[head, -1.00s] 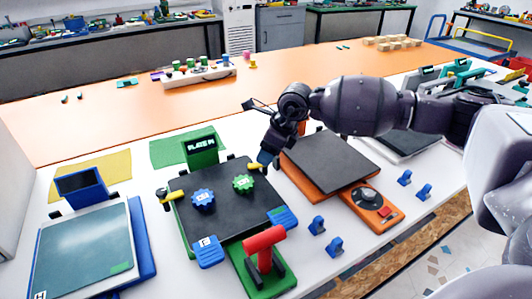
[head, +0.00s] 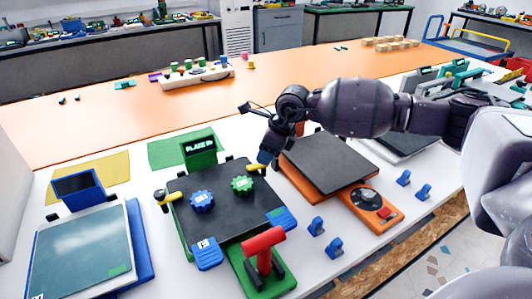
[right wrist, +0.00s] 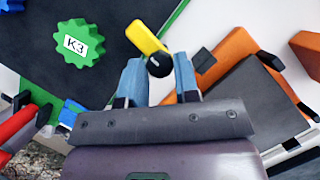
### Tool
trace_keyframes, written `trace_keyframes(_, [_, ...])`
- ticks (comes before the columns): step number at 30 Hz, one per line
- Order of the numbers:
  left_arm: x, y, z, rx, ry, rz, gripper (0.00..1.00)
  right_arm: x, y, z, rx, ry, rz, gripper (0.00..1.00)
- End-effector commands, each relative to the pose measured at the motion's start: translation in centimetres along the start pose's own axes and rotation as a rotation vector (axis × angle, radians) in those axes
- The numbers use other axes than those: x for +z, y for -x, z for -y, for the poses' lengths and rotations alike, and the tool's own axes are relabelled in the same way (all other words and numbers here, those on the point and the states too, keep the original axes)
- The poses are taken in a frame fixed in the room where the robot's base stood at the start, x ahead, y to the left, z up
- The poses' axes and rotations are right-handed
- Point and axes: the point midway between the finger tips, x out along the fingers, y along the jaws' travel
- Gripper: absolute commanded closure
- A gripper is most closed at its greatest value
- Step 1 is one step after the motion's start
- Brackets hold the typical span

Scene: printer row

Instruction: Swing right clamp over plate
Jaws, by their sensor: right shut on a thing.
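The black plate (head: 222,215) lies on the green printer and bears a blue gear (head: 201,201) and a green gear (head: 242,184). The right clamp (head: 257,167), a yellow bar with a black knob, is at the plate's right edge. In the right wrist view the clamp's yellow bar (right wrist: 146,37) points up and left over the plate's edge. My right gripper (head: 265,158) is shut on the clamp, with the black knob between its blue fingertips (right wrist: 158,78). The left clamp (head: 166,199) sits at the plate's left edge. My left gripper is not in view.
An orange printer (head: 330,163) with a dark bed stands close right of the green one. A red-handled tool (head: 263,242) stands in front. A blue printer (head: 85,250) is at left. Several small blue clips (head: 316,226) lie at front right.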

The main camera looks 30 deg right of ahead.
Motion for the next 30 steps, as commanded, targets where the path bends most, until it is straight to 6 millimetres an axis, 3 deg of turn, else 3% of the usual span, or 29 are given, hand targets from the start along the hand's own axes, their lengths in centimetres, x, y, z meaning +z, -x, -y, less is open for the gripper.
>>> trace_keyframes(9, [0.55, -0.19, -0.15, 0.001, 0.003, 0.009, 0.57, -0.04, -0.12, 0.12, 0.060, 0.140, -0.001, 0.95])
trace_keyframes(20, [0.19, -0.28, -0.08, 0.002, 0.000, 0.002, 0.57, 0.02, -0.02, 0.12, 0.064, 0.155, 0.000, 0.94])
trace_keyframes(21, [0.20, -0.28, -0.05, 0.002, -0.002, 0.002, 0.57, 0.02, -0.02, 0.11, 0.064, 0.155, 0.000, 0.65])
trace_keyframes(24, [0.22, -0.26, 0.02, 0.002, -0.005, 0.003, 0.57, 0.02, -0.02, 0.11, 0.064, 0.154, 0.001, 0.49])
trace_keyframes(25, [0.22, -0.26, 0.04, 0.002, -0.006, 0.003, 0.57, 0.02, -0.02, 0.11, 0.064, 0.154, 0.001, 0.45])
trace_keyframes(30, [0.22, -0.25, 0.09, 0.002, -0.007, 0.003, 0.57, 0.03, -0.01, 0.11, 0.064, 0.154, 0.001, 0.45])
